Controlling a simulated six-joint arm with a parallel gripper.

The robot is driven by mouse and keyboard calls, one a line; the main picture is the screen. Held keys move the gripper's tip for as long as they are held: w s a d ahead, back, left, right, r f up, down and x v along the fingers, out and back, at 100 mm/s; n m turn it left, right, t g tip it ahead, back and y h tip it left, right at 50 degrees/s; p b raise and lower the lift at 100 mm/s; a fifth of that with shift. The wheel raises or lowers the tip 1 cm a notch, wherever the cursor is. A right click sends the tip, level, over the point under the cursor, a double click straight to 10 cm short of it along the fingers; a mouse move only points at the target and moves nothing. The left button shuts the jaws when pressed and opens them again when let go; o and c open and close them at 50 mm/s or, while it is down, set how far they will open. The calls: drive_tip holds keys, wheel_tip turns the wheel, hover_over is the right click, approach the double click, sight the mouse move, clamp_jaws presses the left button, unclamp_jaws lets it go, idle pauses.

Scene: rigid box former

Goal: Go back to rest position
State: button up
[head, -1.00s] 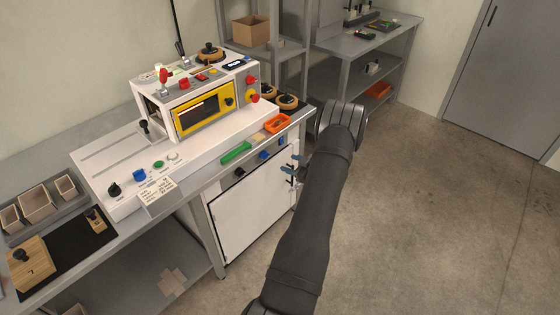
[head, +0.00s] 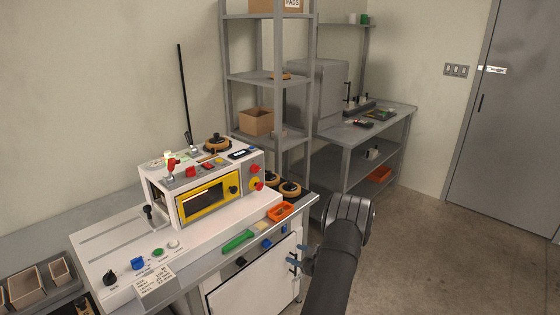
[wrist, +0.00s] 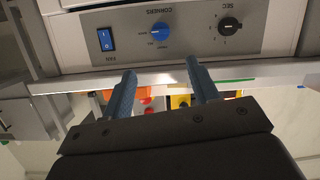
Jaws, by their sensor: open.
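My gripper (head: 295,263) shows in the head view as small blue fingers beside the front of the white machine (head: 215,195), partly behind my dark arm. In the wrist view my gripper (wrist: 162,84) has its two blue fingers well apart, with nothing held between them. The fingers point toward a grey panel edge. That panel carries a blue rocker switch (wrist: 105,39), a blue knob (wrist: 160,32) marked CORNERS and a black knob (wrist: 229,25) marked SEC. I cannot tell whether the fingertips touch the edge.
An orange tray (head: 280,211) and a green bar (head: 238,241) lie along the machine's front edge. Tan trays (head: 27,288) stand at lower left. Grey shelving (head: 270,78) and a side bench (head: 365,127) stand behind. The floor (head: 450,230) right of my arm is clear.

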sight(270, 246)
drive_tip(key=x, duration=1.4)
drive_tip(key=shift+w+a+f, duration=0.1)
drive_tip(key=shift+a+f, duration=0.05)
drive_tip(key=shift+f, duration=0.05)
drive_tip(key=v, duration=1.7)
drive_tip(key=x, duration=1.7)
drive_tip(key=shift+w+a, duration=0.1)
drive_tip(key=shift+a, duration=0.1)
drive_tip(key=shift+d+n, duration=0.15)
drive_tip(key=shift+n, duration=0.35)
drive_tip(key=n, duration=0.1)
drive_tip(key=n+t+h, duration=0.1)
drive_tip(key=n, duration=0.1)
drive_tip(key=shift+s, duration=0.25)
drive_tip(key=n+t+h, duration=0.1)
drive_tip(key=n, duration=0.1)
drive_tip(key=shift+n+t, duration=0.4)
drive_tip(key=v, duration=0.8)
drive_tip(key=shift+s, duration=0.4)
